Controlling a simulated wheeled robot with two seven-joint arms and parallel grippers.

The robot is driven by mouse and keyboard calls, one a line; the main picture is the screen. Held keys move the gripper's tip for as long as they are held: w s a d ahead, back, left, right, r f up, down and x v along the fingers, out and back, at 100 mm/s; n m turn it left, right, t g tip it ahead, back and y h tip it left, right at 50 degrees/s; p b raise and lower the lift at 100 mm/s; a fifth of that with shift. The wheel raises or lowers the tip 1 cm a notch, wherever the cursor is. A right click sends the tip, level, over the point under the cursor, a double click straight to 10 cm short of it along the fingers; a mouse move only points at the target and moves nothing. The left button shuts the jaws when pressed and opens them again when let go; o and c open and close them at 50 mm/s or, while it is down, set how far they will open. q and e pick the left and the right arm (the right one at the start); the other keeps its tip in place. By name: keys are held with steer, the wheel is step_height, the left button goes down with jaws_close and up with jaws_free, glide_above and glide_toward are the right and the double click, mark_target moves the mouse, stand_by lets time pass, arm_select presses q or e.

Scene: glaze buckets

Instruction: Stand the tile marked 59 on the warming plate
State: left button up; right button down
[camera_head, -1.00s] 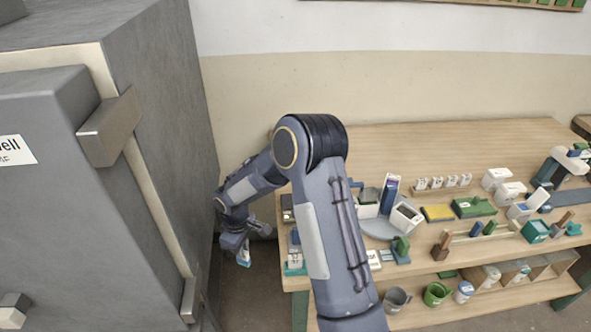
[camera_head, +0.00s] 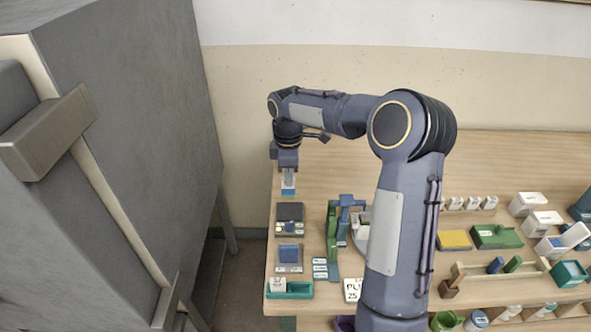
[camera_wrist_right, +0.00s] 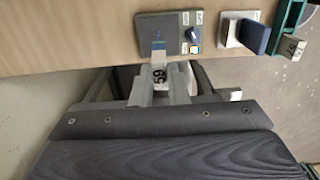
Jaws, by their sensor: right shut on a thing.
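My right gripper (camera_head: 288,172) is shut on the tile marked 59 (camera_head: 288,189), a small white tile with a blue lower end. It hangs below the fingers at the table's left end. The likely warming plate (camera_head: 290,212), a dark square with a small control panel, lies just in front of the tile in the head view. In the right wrist view the plate (camera_wrist_right: 158,28) is partly overlapped by the tile's blue end. I cannot tell whether they touch. My left gripper is not in view.
A blue block (camera_head: 290,252) on a pale base and a teal tray (camera_head: 300,291) with a white tile stand nearer me. Green and blue stands (camera_head: 333,230) are to the right. A grey cabinet (camera_head: 130,120) fills the left. Table behind the gripper is clear.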

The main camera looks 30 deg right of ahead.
mark_target(290, 195)
steer(key=shift+f+b, duration=1.6)
steer(key=shift+f, duration=0.25)
steer(key=shift+f+b, duration=0.65)
steer(key=shift+f, duration=0.85)
steer(key=shift+d, duration=0.1)
steer(key=shift+f, duration=0.2)
steer(key=c, duration=1.3)
jaws_free()
steer(key=shift+c, duration=0.2)
step_height(290, 195, up, 7)
steer(key=p, duration=0.6)
